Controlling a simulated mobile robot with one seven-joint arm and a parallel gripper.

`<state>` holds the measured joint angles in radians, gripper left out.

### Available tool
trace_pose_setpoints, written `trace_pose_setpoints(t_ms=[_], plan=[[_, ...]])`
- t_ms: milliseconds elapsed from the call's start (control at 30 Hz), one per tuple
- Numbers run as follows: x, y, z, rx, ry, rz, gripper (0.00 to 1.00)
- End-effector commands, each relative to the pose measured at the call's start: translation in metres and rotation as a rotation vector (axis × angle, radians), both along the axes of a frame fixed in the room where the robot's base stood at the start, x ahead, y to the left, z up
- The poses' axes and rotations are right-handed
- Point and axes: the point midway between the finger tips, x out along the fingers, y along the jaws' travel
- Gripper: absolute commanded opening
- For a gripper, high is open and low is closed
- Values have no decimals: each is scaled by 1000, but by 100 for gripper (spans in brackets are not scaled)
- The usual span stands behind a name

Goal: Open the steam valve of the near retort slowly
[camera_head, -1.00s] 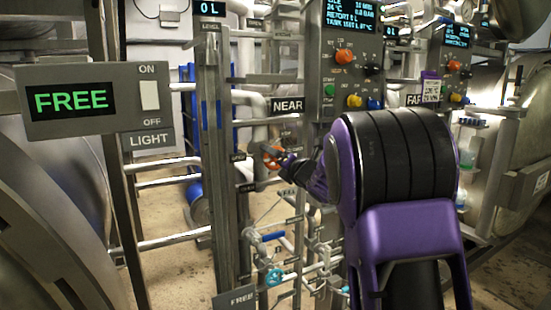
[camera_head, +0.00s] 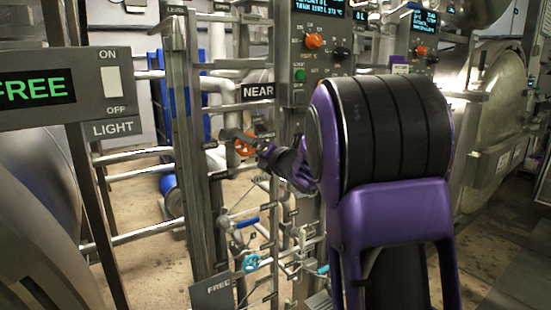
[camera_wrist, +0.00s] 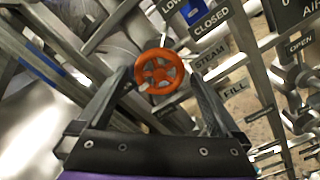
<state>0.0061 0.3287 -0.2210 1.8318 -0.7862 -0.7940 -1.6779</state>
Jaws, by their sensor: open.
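The orange steam handwheel (camera_head: 245,145) is on the pipework below the NEAR sign (camera_head: 257,91). In the wrist view the orange handwheel (camera_wrist: 160,71) sits between the tips of my two fingers, next to a STEAM label (camera_wrist: 209,58). My gripper (camera_wrist: 162,88) is open, with one finger on each side of the wheel and a visible gap to the palm. Whether a fingertip touches the rim cannot be told. In the head view my gripper (camera_head: 260,152) is at the wheel's right side, partly hidden by my wrist.
A FILL label (camera_wrist: 235,89) and a CLOSED label (camera_wrist: 210,22) stand near the wheel. A blue lever (camera_head: 246,223) and a teal handwheel (camera_head: 251,262) are below it. A metal post (camera_head: 186,150) stands close on the left. The control panel (camera_head: 318,55) is above.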

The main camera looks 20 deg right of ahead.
Motion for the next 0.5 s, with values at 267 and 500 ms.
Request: trace_pose_setpoints(t_ms=[267, 500], plan=[[-68, -23, 1, 1, -1, -4, 100], [-112, -37, 1, 0, -1, -3, 100]])
